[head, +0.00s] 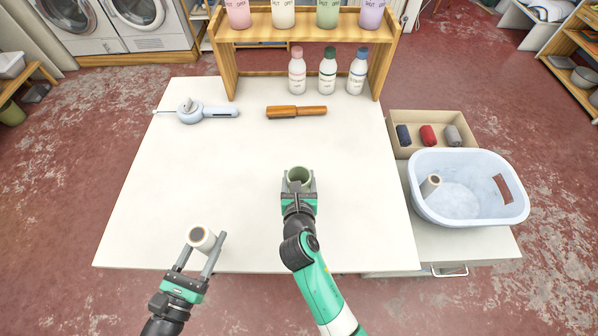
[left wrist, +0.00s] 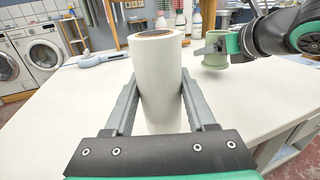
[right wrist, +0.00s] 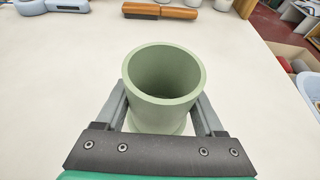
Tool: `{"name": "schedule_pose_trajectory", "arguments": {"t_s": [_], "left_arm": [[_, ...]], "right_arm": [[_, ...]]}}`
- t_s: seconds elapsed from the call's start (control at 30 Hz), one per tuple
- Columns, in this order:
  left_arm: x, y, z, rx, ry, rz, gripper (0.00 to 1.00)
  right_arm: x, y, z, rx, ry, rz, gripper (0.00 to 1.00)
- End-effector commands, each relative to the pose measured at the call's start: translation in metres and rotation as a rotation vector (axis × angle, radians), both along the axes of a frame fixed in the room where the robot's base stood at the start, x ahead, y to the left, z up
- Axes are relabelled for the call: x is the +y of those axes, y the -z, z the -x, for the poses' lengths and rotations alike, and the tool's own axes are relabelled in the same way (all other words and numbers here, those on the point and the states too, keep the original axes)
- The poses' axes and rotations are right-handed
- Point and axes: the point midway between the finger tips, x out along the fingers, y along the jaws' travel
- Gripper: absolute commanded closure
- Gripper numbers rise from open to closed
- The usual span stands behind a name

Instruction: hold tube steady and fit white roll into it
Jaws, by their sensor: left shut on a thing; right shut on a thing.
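The white roll (head: 201,238) is a white cylinder with a brown core at its top. My left gripper (head: 200,254) is shut on it near the table's front left, and the left wrist view shows the roll (left wrist: 158,85) upright between the fingers. The tube (head: 299,178) is a pale green, open-topped cylinder at the middle of the table. My right gripper (head: 299,190) is shut on it. In the right wrist view the tube (right wrist: 164,80) is upright and looks empty, its lower part partly hidden by my gripper. The roll and tube are well apart.
A brush with a wooden handle (head: 297,112) and a light blue tool (head: 193,112) lie farther back. Several bottles stand under a wooden shelf (head: 232,75).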

Motion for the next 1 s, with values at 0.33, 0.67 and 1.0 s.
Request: {"name": "schedule_pose_trajectory", "arguments": {"t_s": [0.33, 0.67, 1.0], "left_arm": [[0.000, 0.000, 0.000, 0.000, 0.000, 0.000, 1.00], [0.000, 0.000, 0.000, 0.000, 0.000, 0.000, 1.00], [0.000, 0.000, 0.000, 0.000, 0.000, 0.000, 1.00]], "right_arm": [[0.000, 0.012, 0.000, 0.001, 0.002, 0.001, 0.83], [0.000, 0.026, 0.000, 0.000, -0.001, -0.001, 0.83], [0.000, 0.026, 0.000, 0.000, 0.000, -0.001, 0.83]]}}
